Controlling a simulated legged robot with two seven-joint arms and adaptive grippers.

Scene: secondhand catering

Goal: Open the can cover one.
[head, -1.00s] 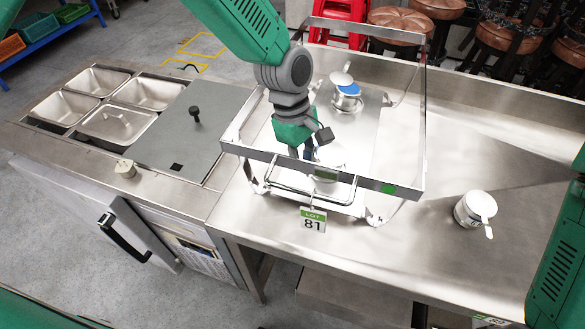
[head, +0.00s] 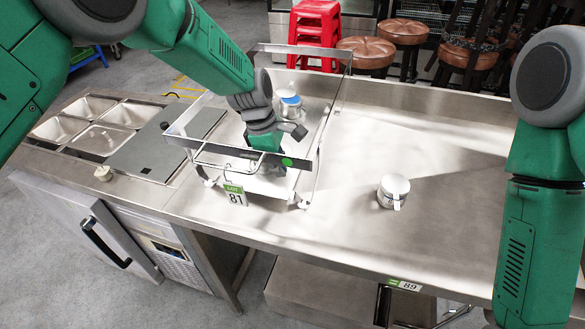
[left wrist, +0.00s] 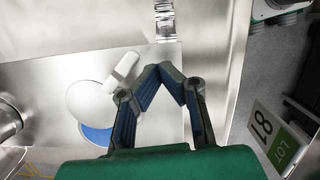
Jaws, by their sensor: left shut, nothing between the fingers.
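One can (head: 290,108) stands inside the metal rack on the counter. Its white cover (head: 291,87) is raised at the back and its blue top shows. In the left wrist view this white cover (left wrist: 88,98), with its white tab, lies left of the fingers, with a blue part below it. My left gripper (head: 264,140) reaches down inside the rack, in front of this can. In the left wrist view it (left wrist: 165,70) is shut and empty, its tips right of the tab. A second white can (head: 393,190) stands on the open counter, its cover down. My right gripper is out of view.
The metal rack (head: 304,165) surrounds my left gripper, with bars and a front rail around it. Steel food pans (head: 103,140) and a grey lid (head: 150,150) lie to the left. The counter (head: 345,220) is clear around the second can.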

